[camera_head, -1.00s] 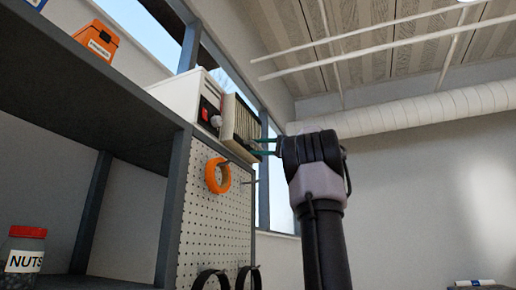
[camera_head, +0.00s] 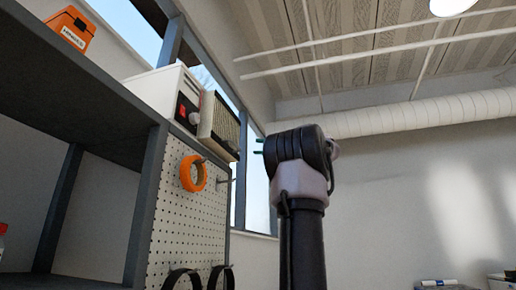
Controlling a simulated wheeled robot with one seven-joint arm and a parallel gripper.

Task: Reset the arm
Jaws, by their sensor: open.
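My arm rises in the middle of the head view, with its black wrist joint at the top. My gripper (camera_head: 259,146) points left, toward the shelf unit, and two thin green fingertips show past the wrist with a gap between them. Most of the gripper is hidden behind the wrist. The fingers are open with nothing seen between them. They are to the right of a beige slatted box (camera_head: 219,126) and apart from it in the picture.
A white device (camera_head: 160,90) with a red switch stands beside the slatted box on the dark shelf unit (camera_head: 75,95). A pegboard (camera_head: 200,222) below holds an orange ring (camera_head: 193,173) and black rings. An orange case (camera_head: 71,28) is at upper left. Right of my arm is open room.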

